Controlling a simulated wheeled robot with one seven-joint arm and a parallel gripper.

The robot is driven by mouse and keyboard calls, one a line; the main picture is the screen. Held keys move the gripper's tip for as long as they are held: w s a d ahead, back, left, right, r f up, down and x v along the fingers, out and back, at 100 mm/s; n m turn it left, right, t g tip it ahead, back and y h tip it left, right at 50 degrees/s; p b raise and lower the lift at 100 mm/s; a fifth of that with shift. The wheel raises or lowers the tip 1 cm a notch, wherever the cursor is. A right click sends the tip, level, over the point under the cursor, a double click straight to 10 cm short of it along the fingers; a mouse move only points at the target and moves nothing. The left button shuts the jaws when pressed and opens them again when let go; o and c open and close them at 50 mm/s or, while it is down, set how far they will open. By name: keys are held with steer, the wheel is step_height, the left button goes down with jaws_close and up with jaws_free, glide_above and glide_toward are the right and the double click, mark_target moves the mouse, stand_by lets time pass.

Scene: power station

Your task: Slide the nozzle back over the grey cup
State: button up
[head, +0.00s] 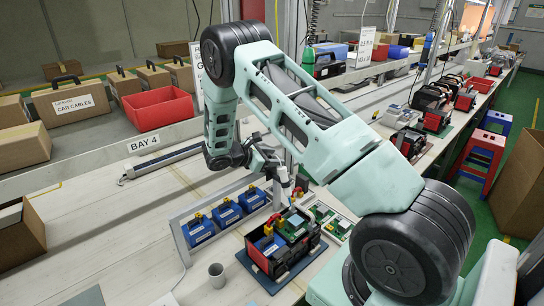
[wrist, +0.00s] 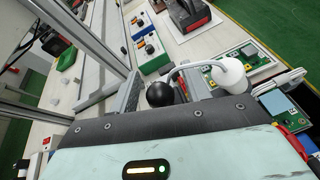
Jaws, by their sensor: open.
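The grey cup (head: 217,275) stands upright on the white bench, low in the head view, left of a tray of electronics. The cup does not show in the wrist view. A white, rounded nozzle-like piece (wrist: 229,75) is at the right in the wrist view. A pale curved tube (wrist: 187,68) runs from it toward a black ball (wrist: 160,94). My gripper (head: 271,174) is above the bench, beyond the cup. In the wrist view my gripper (wrist: 163,85) is open, with the ball between or just below its fingers; contact cannot be told.
Blue units (head: 227,213) stand in a metal frame behind the cup. A black tray of electronics (head: 283,245) with green boards is to the cup's right. A rail (head: 165,139) marked Bay 4 and a red bin (head: 158,107) lie farther back.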

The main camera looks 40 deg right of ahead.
mark_target(190, 207)
jaws_close()
steer(key=a+b, duration=0.1)
steer(key=a, duration=0.9)
steer(key=w+a+b, duration=0.1)
steer(key=a, duration=0.9)
steer(key=a+b, duration=0.1)
steer(key=a, duration=0.9)
steer(key=shift+w+a, duration=0.1)
steer(key=shift+w, duration=0.25)
jaws_free()
steer(key=shift+a, duration=0.2)
steer(key=shift+d, duration=0.1)
steer(key=shift+b, duration=0.3)
steer(key=b+v, duration=0.4)
steer(key=v, duration=1.3)
steer(key=shift+r, duration=0.1)
